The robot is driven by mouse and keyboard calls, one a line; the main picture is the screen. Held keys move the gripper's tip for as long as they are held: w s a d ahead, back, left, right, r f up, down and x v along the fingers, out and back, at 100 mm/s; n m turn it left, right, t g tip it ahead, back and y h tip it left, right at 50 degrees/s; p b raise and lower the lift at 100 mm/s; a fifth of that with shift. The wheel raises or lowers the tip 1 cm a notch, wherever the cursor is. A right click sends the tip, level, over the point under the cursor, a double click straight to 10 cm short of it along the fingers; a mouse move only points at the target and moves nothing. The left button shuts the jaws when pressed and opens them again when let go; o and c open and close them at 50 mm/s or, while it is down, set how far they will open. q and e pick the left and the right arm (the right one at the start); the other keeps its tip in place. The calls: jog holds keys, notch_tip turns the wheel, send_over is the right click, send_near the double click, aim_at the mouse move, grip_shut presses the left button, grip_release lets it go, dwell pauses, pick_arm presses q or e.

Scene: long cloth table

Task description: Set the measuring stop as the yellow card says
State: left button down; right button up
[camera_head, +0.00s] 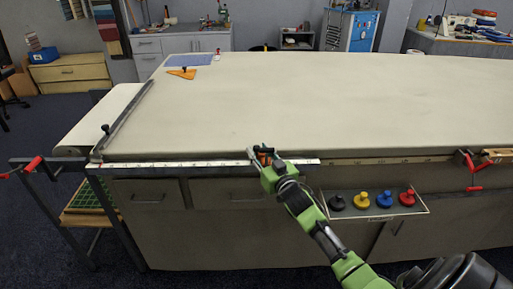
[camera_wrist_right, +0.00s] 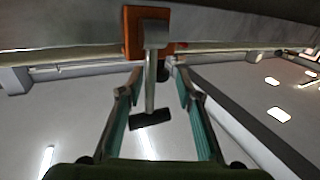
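The measuring stop is an orange block (camera_wrist_right: 133,32) on the rail along the table's front edge. A grey lever (camera_wrist_right: 151,90) with a black end hangs from it. In the head view only a bit of orange (camera_head: 264,159) shows between my fingers. I cannot make out a yellow card or the scale's numbers. My left gripper is not in view.
A metal straightedge (camera_head: 128,118) lies across the cloth table's left end. An orange triangle (camera_head: 183,73) and a blue mat (camera_head: 193,60) lie at the back. Several coloured knobs (camera_head: 383,199) sit on a front tray. Red-handled cranks (camera_head: 474,188) stick out. The tabletop is mostly clear.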

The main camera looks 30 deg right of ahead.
jog(key=shift+w+d, duration=0.2)
jog(key=shift+w, duration=1)
jog(key=shift+c, duration=0.5)
